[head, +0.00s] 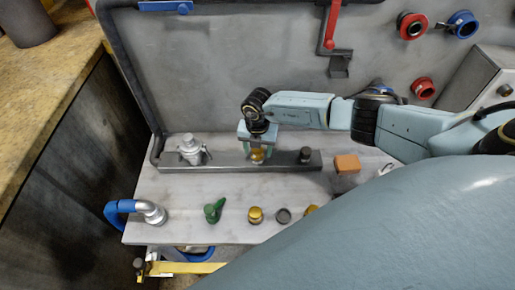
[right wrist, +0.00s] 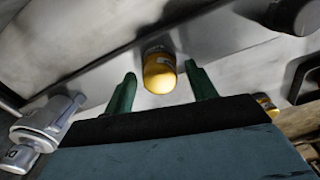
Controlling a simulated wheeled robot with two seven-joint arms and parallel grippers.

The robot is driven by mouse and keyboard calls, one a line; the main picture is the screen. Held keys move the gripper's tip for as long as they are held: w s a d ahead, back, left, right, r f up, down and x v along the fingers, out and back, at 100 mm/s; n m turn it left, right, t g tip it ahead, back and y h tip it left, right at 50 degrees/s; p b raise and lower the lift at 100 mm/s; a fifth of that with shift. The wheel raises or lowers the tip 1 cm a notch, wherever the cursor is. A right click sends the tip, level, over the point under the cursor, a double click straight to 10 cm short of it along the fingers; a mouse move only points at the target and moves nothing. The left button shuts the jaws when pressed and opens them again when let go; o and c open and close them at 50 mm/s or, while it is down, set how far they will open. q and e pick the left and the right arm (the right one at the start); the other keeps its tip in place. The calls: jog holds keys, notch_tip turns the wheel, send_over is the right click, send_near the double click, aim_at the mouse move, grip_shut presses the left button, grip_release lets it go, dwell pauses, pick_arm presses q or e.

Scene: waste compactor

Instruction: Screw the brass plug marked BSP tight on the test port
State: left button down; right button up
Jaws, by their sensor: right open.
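A brass plug (head: 257,156) sits at the grey rail (head: 215,160), below my right gripper (head: 257,152). My right gripper is open and points down at it. In the right wrist view the yellow brass plug (right wrist: 159,74) stands between the two green fingers, with a gap on each side. No marking on it is readable, and the port under it is hidden. Another brass plug (head: 255,215) stands on the bench in front of the rail. A further brass piece (head: 311,210) is partly covered at the right. My left gripper is not in view.
On the rail are a silver fitting (head: 191,149) and a dark stub (head: 305,155). An orange block (head: 347,164) lies right of it. A green fitting (head: 212,212) and a grey ring (head: 283,215) stand in front. A blue-handled pipe (head: 135,209) is at the bench's left edge.

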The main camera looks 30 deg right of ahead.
jog(key=n+b, duration=0.1)
jog(key=n, duration=0.3)
jog(key=shift+f+b, duration=0.1)
jog(key=shift+b, duration=0.2)
jog(key=shift+n, duration=0.6)
jog(key=n+b, duration=0.1)
jog(key=n, duration=0.2)
jog(key=shift+b, duration=0.4)
jog(key=shift+n, duration=1.1)
jog(key=shift+c, duration=0.3)
